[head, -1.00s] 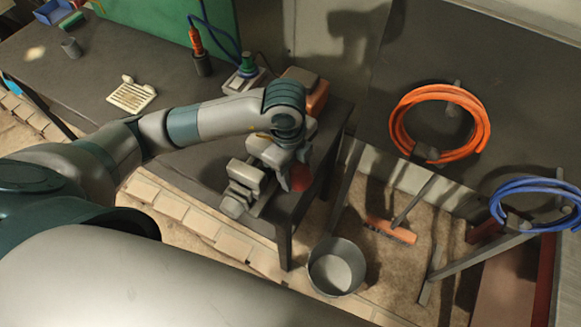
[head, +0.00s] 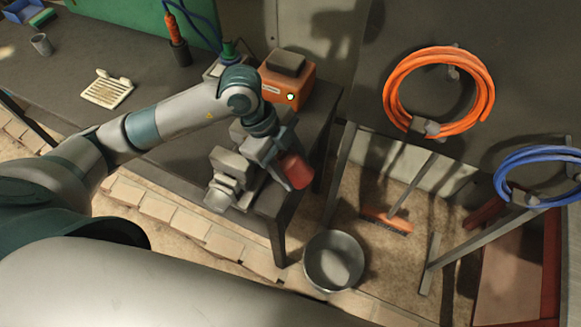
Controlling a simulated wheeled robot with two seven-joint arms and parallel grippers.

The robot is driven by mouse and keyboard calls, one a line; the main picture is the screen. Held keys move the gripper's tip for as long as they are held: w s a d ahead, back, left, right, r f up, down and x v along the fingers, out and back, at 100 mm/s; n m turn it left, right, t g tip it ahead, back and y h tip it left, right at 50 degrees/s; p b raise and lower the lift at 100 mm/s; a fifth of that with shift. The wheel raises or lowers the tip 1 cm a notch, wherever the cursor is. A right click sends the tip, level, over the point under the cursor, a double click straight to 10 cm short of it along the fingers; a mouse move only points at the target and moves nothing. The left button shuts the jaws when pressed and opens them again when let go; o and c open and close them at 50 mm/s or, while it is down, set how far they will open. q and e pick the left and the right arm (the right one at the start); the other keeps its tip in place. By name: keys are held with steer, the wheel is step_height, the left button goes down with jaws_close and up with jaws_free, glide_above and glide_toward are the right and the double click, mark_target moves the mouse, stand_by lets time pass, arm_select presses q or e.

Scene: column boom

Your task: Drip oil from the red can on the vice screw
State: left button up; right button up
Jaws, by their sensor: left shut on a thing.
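The red can (head: 296,171) is held in my left gripper (head: 280,158) near the right end of the workbench. The can looks tilted, and its spout cannot be made out. The grey vice (head: 231,165) is on the bench just left of the can and gripper. The vice screw is hard to tell apart from the vice body, and my wrist and gripper cover part of the vice's right side. A gap between can and vice cannot be judged surely. My right gripper is out of view.
An orange box (head: 301,92) with a lit spot stands behind my left wrist on the bench (head: 70,95). A grey bucket (head: 322,283) and a broom (head: 386,220) are on the floor to the right. Orange (head: 398,84) and blue hoses (head: 507,172) hang at right.

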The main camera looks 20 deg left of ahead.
arm_select(q)
steer(key=shift+d+f+b, duration=0.1)
steer(key=shift+f+b, duration=1)
steer(key=shift+f, duration=0.05)
steer(key=shift+d+r+h, duration=0.15)
steer(key=shift+r+h, duration=0.65)
steer(key=shift+r, duration=0.05)
steer(key=shift+d+r+h, duration=0.15)
steer(key=shift+r+h, duration=0.65)
steer(key=shift+d, duration=0.15)
stand_by(0.7)
